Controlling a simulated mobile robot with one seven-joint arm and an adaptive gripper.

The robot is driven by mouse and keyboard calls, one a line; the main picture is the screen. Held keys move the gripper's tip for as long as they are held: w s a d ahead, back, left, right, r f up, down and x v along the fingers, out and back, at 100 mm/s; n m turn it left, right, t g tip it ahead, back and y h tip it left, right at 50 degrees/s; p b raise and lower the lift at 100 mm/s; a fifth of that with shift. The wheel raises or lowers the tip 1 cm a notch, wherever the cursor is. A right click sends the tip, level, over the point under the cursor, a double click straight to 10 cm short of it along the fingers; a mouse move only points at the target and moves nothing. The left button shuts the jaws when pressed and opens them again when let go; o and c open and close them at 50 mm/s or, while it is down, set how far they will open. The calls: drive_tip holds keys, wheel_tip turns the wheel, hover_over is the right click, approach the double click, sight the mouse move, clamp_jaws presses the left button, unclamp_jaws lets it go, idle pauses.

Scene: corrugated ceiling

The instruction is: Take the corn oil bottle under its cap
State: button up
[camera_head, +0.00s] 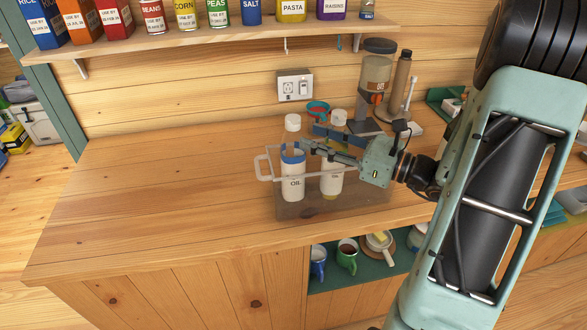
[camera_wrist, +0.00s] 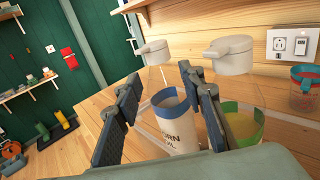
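The corn oil bottle (camera_head: 293,184) is clear with a white cap, a blue band and a white label; it stands upright in a clear caddy (camera_head: 267,176). In the wrist view the corn oil bottle (camera_wrist: 170,125) shows between my two fingers, its cap above them. My gripper (camera_head: 310,139) reaches in from the right at about neck height, its tips close to the bottle. My gripper (camera_wrist: 160,85) is open, with a gap between the fingers. I cannot tell whether either finger touches the bottle.
A second capped bottle (camera_wrist: 243,122) with a green band and yellow liquid stands right beside it in the caddy. A grinder (camera_head: 376,82) and a red-blue cup (camera_head: 318,108) stand behind. The counter's left side (camera_head: 170,190) is clear. A shelf (camera_head: 210,36) of groceries hangs above.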

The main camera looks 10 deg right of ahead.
drive_tip(key=x, duration=0.4)
drive_tip(key=shift+w+r+p, duration=0.1)
drive_tip(key=shift+w+p, duration=0.05)
drive_tip(key=shift+p, duration=0.2)
clamp_jaws()
drive_tip(key=shift+r, duration=0.1)
